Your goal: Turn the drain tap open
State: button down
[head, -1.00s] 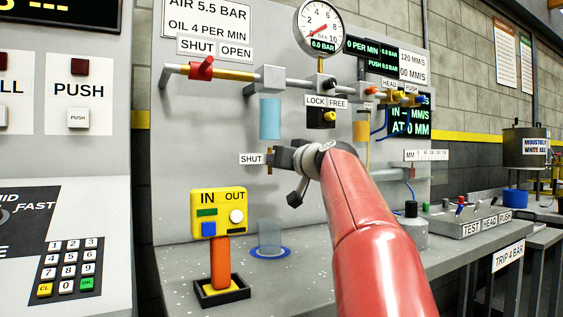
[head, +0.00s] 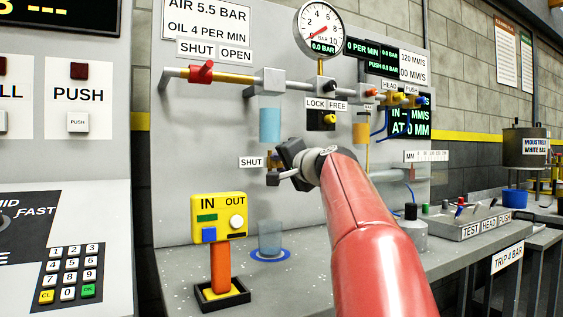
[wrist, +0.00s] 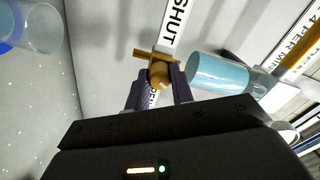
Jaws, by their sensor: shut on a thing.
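The drain tap (wrist: 157,70) is a small brass tap on the grey panel, under the clear bowl with blue liquid (head: 270,125); the bowl also shows in the wrist view (wrist: 222,75). A SHUT label (wrist: 172,25) is beside the tap, and another label is partly hidden between my fingers. My gripper (wrist: 159,88) is shut on the drain tap, one finger on each side of it. In the head view my gripper (head: 284,165) hides part of the tap (head: 271,157). A clear beaker (head: 270,238) stands on a blue ring below the tap.
A yellow IN/OUT box (head: 219,215) on an orange post stands left of the beaker. A pipe with a red lever (head: 201,72) runs above, and a pressure gauge (head: 320,28) higher up. A grey cylinder (head: 412,228) stands right of my arm.

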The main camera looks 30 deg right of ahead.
jog(key=shift+m, duration=0.9)
jog(key=c, duration=1.2)
grip_release()
jog(key=shift+s, duration=0.1)
jog(key=s+b, duration=0.1)
jog(key=s, duration=0.6)
jog(key=shift+s+d+b, duration=0.2)
jog(key=shift+s+b, duration=0.15)
